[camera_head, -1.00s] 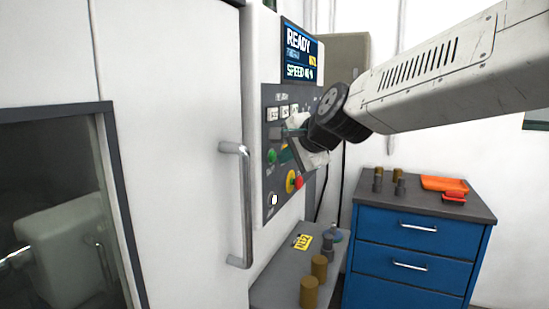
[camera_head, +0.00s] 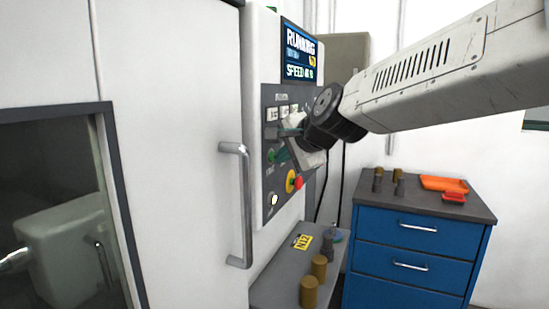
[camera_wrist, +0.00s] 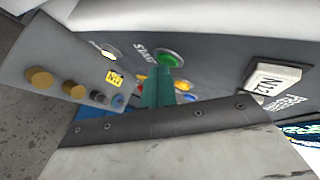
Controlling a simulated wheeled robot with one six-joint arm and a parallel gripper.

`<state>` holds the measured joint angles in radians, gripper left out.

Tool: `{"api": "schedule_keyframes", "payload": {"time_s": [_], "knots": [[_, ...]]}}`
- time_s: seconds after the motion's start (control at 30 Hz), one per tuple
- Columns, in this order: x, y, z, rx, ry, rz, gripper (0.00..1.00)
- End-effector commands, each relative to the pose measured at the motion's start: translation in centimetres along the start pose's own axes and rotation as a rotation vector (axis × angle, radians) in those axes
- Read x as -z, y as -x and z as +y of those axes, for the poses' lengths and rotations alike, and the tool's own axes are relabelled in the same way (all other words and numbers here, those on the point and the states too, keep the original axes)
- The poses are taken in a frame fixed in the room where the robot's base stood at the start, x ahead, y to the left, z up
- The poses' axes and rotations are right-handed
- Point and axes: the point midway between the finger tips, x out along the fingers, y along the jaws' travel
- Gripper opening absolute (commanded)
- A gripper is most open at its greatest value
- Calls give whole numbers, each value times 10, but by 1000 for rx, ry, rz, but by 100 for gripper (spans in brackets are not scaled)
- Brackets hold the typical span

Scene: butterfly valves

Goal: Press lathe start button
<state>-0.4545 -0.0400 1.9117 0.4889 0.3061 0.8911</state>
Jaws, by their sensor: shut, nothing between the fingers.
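The green lathe start button (camera_head: 270,156) is on the grey control panel (camera_head: 270,205); it also shows in the wrist view (camera_wrist: 168,56), just past my fingertips. My gripper (camera_head: 284,155) is shut and empty, with its teal fingers (camera_wrist: 158,88) pointing at the green button. The tips are at or very close to the button; I cannot tell whether they touch. The lathe screen (camera_head: 301,52) reads "RUNNING" with a speed line below.
A red knob on a yellow ring (camera_head: 293,182) sits below the green button. White keys are above it. A door handle (camera_head: 240,205) stands out at the left. A grey shelf (camera_head: 275,290) with brown cylinders and a blue drawer cabinet (camera_head: 415,265) are below right.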

Motion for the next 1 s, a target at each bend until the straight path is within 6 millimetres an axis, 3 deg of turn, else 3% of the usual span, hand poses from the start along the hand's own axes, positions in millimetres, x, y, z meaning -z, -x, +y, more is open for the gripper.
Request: {"api": "schedule_keyframes", "payload": {"time_s": [1.0], "knots": [[8, 11, 8, 0, 0, 0, 0]]}}
